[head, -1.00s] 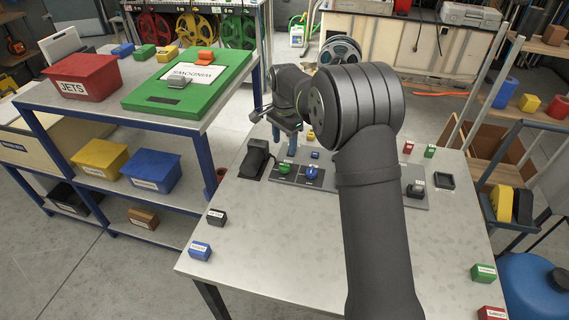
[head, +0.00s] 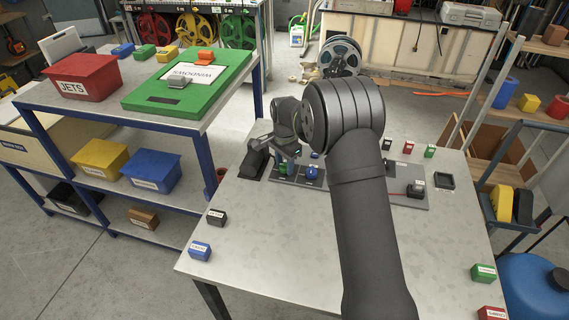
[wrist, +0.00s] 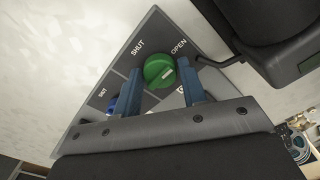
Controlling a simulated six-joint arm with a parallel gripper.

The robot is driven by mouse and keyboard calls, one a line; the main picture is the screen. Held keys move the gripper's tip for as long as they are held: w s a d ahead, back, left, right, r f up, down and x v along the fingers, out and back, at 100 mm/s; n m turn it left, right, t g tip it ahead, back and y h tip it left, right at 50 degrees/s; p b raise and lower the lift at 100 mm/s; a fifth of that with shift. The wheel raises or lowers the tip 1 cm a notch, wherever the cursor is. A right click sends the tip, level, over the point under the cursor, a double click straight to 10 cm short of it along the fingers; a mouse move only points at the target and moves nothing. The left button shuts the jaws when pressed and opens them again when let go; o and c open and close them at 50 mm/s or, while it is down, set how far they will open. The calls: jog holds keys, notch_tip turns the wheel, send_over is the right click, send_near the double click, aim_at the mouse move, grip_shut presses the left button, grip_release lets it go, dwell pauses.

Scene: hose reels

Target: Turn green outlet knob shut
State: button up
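The green knob (wrist: 158,70) sits on a dark panel (wrist: 150,30) between the printed words SHUT and OPEN. A short white mark on the knob lies toward its lower right, on the OPEN side. My gripper (wrist: 159,66) is open, with one blue finger on each side of the knob; I cannot tell whether either finger touches it. In the head view my gripper (head: 284,163) is low over the panel and mostly hides the green knob (head: 283,171). The blue knob (head: 312,172) is just to the right, and it shows partly behind the left finger in the wrist view (wrist: 111,105).
A black device (head: 253,160) stands close left of the panel, and its dark body fills the upper right of the wrist view. Small labelled blocks (head: 409,147) lie at the table's back right. The table's front (head: 280,235) is mostly clear.

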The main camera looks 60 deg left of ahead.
jog(key=c, duration=0.5)
jog(key=shift+n, duration=0.4)
jog(key=n, duration=0.3)
jog(key=shift+n, duration=0.3)
jog(key=n, duration=0.3)
jog(key=shift+n, duration=0.3)
jog(key=n, duration=0.5)
jog(key=shift+r, duration=0.1)
jog(key=shift+a+n, duration=0.1)
jog(key=shift+n, duration=2.4)
